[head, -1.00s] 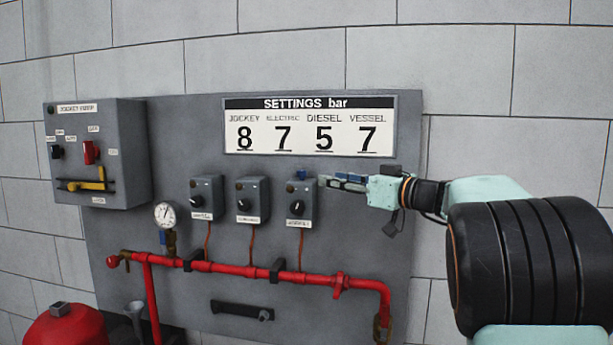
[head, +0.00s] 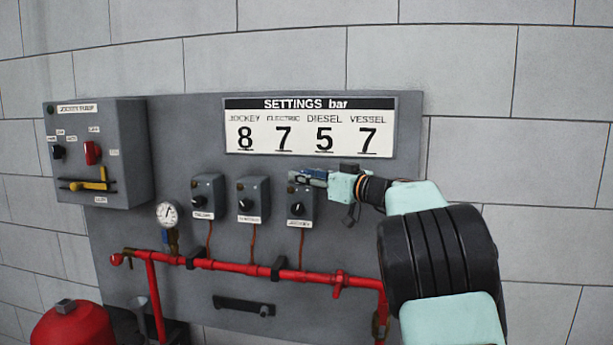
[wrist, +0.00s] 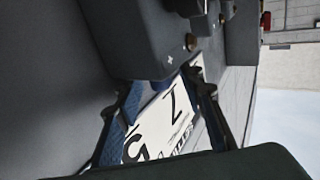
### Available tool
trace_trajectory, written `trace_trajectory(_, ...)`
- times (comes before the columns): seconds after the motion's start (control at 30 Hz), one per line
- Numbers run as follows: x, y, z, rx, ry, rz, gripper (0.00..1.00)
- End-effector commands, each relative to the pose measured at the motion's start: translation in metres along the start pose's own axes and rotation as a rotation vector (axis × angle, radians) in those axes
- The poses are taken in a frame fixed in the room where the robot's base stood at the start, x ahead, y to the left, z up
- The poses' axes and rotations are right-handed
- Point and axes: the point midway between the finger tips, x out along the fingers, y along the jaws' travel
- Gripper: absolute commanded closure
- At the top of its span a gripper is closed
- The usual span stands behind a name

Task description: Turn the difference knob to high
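Three small grey boxes with black knobs hang in a row on the panel; their labels are too small to read, so I cannot tell which is the difference knob. In the head view my gripper (head: 300,175) is at the top of the right box (head: 301,222), above its black knob (head: 297,208). In the wrist view my gripper (wrist: 160,110) shows its two blue-padded fingers apart, with nothing between them but the settings sign behind. A dark box (wrist: 140,45) fills the upper part there, close to the fingers. I cannot tell whether they touch it.
The left box (head: 207,183) and middle box (head: 252,187) stand beside it. A settings sign (head: 310,103) is above. A red pipe (head: 230,266) runs below, with a gauge (head: 167,213) at left. The jockey pump box (head: 125,150) is far left. Bare wall lies to the right.

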Motion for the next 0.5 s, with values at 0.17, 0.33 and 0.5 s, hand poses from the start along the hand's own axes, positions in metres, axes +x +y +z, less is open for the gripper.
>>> trace_trajectory(0.17, -0.0003, 0.0001, 0.0001, 0.0, 0.0, 0.0, 0.83)
trace_trajectory(0.33, -0.0004, 0.0001, 0.0001, 0.0, 0.0, 0.0, 1.0)
trace_trajectory(0.5, -0.0003, 0.0, 0.0007, 0.0, 0.0, 0.001, 1.0)
